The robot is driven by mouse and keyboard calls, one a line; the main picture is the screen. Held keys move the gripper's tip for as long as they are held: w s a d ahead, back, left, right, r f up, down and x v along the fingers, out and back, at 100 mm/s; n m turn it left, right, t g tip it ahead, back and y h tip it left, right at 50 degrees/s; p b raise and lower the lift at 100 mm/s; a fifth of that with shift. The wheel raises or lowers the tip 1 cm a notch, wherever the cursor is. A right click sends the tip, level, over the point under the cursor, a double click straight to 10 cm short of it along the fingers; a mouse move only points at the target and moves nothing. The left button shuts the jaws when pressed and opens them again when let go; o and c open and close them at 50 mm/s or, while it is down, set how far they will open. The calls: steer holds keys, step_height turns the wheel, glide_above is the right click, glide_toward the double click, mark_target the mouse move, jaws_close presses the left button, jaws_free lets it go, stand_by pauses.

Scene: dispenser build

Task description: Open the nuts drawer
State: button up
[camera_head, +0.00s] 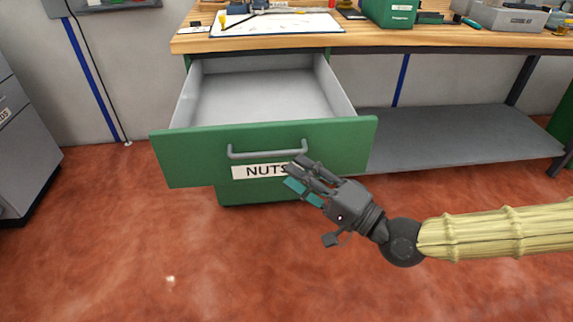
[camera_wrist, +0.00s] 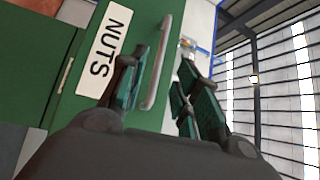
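The nuts drawer (camera_head: 190,160) has a green front with a white NUTS label and is pulled far out below the workbench. Its grey inside (camera_head: 262,92) looks empty. The grey bar handle (camera_head: 265,151) is fixed across the upper part of the front. My gripper (camera_head: 296,174) is in front of the drawer, just below the handle's right end, and covers part of the label. In the wrist view the fingers (camera_wrist: 160,95) are spread apart, with the handle (camera_wrist: 158,65) showing between them. They hold nothing; I cannot tell whether a finger touches the handle.
The workbench top (camera_head: 400,40) carries a white board (camera_head: 275,24), a green box (camera_head: 390,12) and grey bins. A grey lower shelf (camera_head: 450,135) is right of the drawer. A grey cabinet (camera_head: 22,140) stands at the left. The red floor in front is clear.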

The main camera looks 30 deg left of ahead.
steer(key=shift+v, duration=2.45)
steer(key=s+d+f+m+h, duration=0.1)
steer(key=s+f+h, duration=0.1)
steer(key=f, duration=0.6)
steer(key=s+d+f+g+h, duration=0.1)
steer(key=s+d+f+h, duration=0.1)
steer(key=f, duration=0.7)
steer(key=s+d+f+m+h, duration=0.1)
steer(key=s+f+h, duration=0.15)
steer(key=f, duration=0.55)
steer(key=s+d+f+n+g+h, duration=0.1)
steer(key=s+d+f+h, duration=0.3)
steer(key=d+f, duration=0.5)
steer(key=s+d+f+g+h, duration=0.1)
steer(key=s+d+f+h, duration=0.3)
steer(key=d+f, duration=0.55)
steer(key=s+d+f+n+h, duration=0.1)
steer(key=s+d+h, duration=0.1)
steer(key=d, duration=0.6)
steer(key=s+d+f+h, duration=0.1)
steer(key=d+f+h, duration=0.15)
steer(key=d, duration=0.55)
step_height(320, 180, up, 25)
steer(key=p, duration=2.4)
steer(key=shift+a+f, duration=0.2)
steer(key=shift+a, duration=0.25)
steer(key=shift+a, duration=0.1)
